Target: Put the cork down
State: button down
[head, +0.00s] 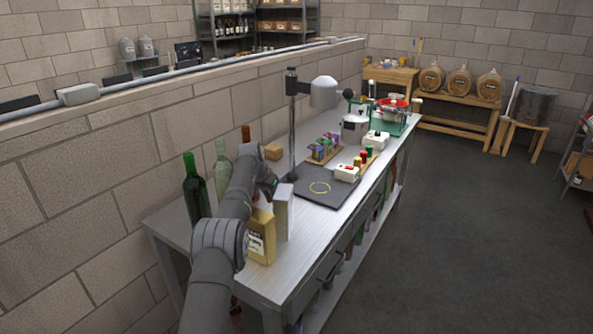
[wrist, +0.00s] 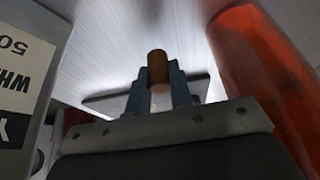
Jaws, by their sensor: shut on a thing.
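The brown cork (wrist: 157,64) is held between the two blue-grey fingers of my gripper (wrist: 158,80) in the wrist view. Its upper end sticks out past the fingertips. A white bench top and part of a dark flat thing show behind it; I cannot tell how far the cork is from the surface. In the head view, my gripper (head: 268,187) is partly hidden by my own arm, between the bottles and the boxes, and the cork cannot be made out.
A dark mat (head: 342,193) with a yellow ring (head: 320,188) lies beyond my gripper. A green bottle (head: 195,190) and a clear bottle (head: 222,160) stand left. A yellow box (head: 262,238) and pale box (head: 284,212) stand right. An orange-red bottle (wrist: 265,70) is close in the wrist view.

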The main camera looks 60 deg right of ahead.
aim_at(269, 201)
jog(key=shift+f, duration=1.5)
jog(key=shift+f, duration=0.2)
jog(key=c, duration=1.3)
grip_release()
jog(key=shift+r, duration=0.1)
jog(key=v, duration=1.2)
